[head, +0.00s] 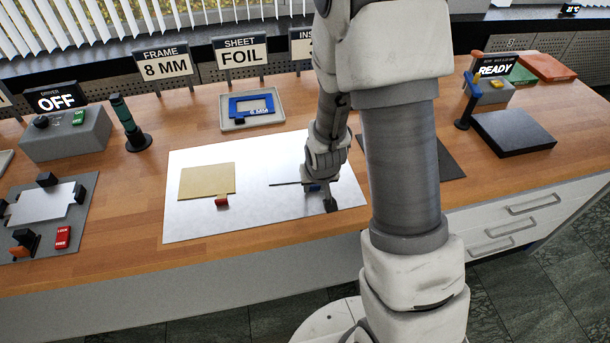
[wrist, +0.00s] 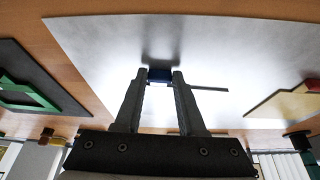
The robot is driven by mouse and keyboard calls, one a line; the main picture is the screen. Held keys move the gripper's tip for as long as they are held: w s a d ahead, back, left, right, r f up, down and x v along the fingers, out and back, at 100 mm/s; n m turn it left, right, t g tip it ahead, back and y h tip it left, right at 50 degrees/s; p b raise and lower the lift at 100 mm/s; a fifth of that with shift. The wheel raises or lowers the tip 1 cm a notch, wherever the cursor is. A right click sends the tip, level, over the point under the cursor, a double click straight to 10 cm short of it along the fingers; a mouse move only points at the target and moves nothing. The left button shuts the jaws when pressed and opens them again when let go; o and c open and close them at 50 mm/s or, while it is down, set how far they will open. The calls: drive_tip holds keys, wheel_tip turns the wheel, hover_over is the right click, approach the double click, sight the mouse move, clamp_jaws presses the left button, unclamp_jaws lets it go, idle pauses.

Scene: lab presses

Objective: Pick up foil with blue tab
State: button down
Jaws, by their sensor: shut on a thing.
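My gripper (head: 318,187) is low over the right part of the bright metal plate (head: 265,213). In the wrist view its two fingers are shut on a small blue tab (wrist: 160,75). The sheet of this foil cannot be clearly told from the silvery plate. A thin dark strip (wrist: 209,88) shows to the right of the fingers in the wrist view, also left of my gripper in the head view (head: 286,184). A gold foil (head: 207,181) with a red tab (head: 222,202) lies on the plate's left part.
A tray (head: 228,123) with a blue frame stands behind the plate, before the FOIL sign (head: 241,57). A dark mat (head: 448,163) lies right, partly behind my arm; the wrist view shows a green frame (wrist: 40,107) on it. A clamp fixture (head: 72,228) stands left, a black block (head: 513,133) right.

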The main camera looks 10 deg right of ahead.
drive_tip(key=shift+r, duration=0.1)
drive_tip(key=shift+r, duration=0.5)
drive_tip(key=r, duration=0.3)
drive_tip(key=shift+s+d+r, duration=0.2)
drive_tip(key=shift+d+r, duration=0.05)
drive_tip(key=shift+d, duration=0.1)
drive_tip(key=s+d+r+p, duration=0.5)
drive_tip(key=s+d+r, duration=0.1)
drive_tip(key=d, duration=0.2)
drive_tip(key=shift+d+r, duration=0.2)
drive_tip(key=shift+d, duration=0.1)
